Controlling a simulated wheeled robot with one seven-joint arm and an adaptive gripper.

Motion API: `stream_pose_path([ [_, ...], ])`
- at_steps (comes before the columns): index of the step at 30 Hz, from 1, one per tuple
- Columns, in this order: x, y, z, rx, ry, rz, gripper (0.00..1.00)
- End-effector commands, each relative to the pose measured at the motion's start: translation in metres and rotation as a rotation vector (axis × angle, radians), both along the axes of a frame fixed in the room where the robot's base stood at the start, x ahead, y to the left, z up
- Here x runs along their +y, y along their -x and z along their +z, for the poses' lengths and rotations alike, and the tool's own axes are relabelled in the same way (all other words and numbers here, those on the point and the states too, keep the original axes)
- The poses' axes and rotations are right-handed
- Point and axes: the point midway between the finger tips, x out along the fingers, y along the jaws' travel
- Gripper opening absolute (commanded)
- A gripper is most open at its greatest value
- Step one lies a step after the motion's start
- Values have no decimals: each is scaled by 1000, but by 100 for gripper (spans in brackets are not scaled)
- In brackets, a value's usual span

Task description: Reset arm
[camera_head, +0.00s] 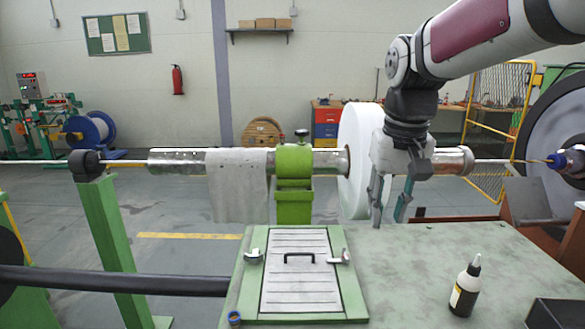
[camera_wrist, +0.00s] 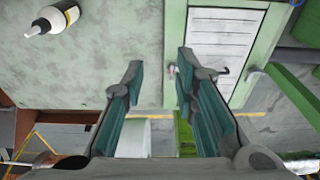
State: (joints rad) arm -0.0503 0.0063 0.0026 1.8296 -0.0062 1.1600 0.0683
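My gripper (camera_head: 389,205) hangs pointing down at the right of the head view, just in front of the horizontal metal tube and the white disc (camera_head: 353,160). Its two fingers are apart and nothing is between them. In the wrist view my gripper (camera_wrist: 158,90) also shows open, with teal pads facing each other across an empty gap. The fingertips are near the back edge of the green-grey table (camera_head: 420,265). My arm reaches in from the upper right.
A green-framed panel with a black handle (camera_head: 300,257) lies on the table. A dropper bottle (camera_head: 466,288) stands at the right and shows in the wrist view (camera_wrist: 55,17). A grey cloth (camera_head: 238,185) hangs over the tube (camera_head: 180,162) beside a green clamp (camera_head: 294,170). The table's middle is clear.

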Motion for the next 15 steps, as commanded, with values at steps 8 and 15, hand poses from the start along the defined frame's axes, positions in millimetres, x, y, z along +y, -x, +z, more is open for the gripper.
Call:
stream_pose_path([
  [8, -15, 107, 4, -102, 3, 3, 27],
  [15, -22, 186, -23, -179, 8, 9, 27],
])
